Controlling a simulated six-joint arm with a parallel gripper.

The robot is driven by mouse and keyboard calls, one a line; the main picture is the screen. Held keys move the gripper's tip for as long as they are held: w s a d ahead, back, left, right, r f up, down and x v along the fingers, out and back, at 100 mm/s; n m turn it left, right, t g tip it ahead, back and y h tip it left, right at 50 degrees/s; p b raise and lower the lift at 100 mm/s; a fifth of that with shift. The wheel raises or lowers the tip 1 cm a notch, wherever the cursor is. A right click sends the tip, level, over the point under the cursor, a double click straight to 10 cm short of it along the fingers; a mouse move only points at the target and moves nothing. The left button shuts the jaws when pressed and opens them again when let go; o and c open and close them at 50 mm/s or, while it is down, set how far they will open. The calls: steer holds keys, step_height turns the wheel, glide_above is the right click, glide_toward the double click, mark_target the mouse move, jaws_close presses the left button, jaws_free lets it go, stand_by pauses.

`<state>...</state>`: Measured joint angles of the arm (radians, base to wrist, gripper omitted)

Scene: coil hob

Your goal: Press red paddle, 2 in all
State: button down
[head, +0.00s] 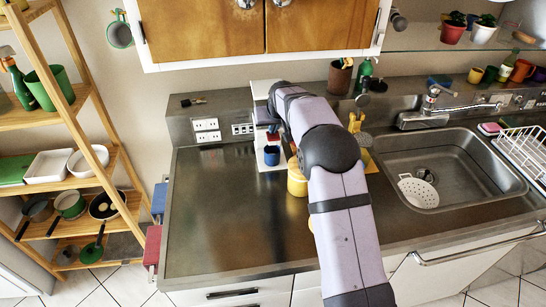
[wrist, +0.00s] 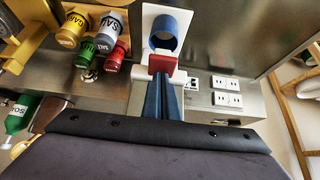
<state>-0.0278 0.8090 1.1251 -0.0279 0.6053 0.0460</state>
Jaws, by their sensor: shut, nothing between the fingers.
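The red paddle (wrist: 162,63) sits just past the tips of my gripper (wrist: 162,82) in the wrist view; I cannot tell whether they touch. My gripper is shut and empty, its blue fingers pointing at the paddle. The paddle also shows as a small red patch in the head view (head: 272,137), on the front of a white dispenser (head: 262,88). My arm hides part of the dispenser. A blue cup (head: 271,155) stands upright on the dispenser's white base, below the paddle. The cup also shows in the wrist view (wrist: 163,30), beyond the paddle.
A yellow canister (head: 296,184) stands right of the cup, partly behind my arm. Several jars with coloured lids (wrist: 92,38) show in the wrist view. The sink (head: 450,165) lies to the right. The counter (head: 215,220) left of my arm is clear.

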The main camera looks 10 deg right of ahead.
steer(key=shift+r+p, duration=0.8)
steer(key=shift+r, duration=0.25)
steer(key=shift+f, duration=0.2)
steer(key=shift+f+b, duration=0.85)
steer(key=shift+f, duration=0.25)
steer(key=shift+r, duration=0.15)
steer(key=shift+r+p, duration=0.95)
steer(key=shift+r, duration=0.3)
